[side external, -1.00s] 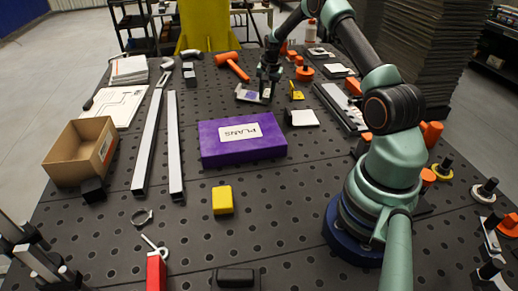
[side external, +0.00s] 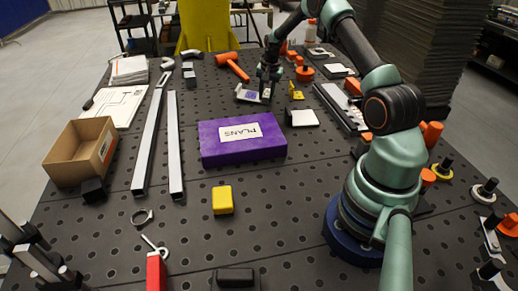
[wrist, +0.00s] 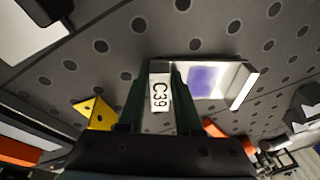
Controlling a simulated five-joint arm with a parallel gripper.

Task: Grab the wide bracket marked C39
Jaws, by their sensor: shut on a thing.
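The wide bracket (wrist: 208,80) is a silvery channel-shaped piece with a white label reading C39 (wrist: 160,93) and a purple-blue patch on its inner face. In the side external view the bracket (side external: 249,95) is at the far part of the dark table, behind the purple box. My gripper (wrist: 161,90) has its two dark fingers on either side of the labelled part of the bracket, shut on it. In the side external view my gripper (side external: 268,83) is at the bracket's right end. I cannot tell whether the bracket is touching the table.
A yellow bracket (side external: 296,91) stands just right of my gripper, and it also shows in the wrist view (wrist: 97,112). A purple box marked PLANS (side external: 243,150) lies in front. An orange mallet (side external: 233,66) lies behind. Open table lies left of the bracket.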

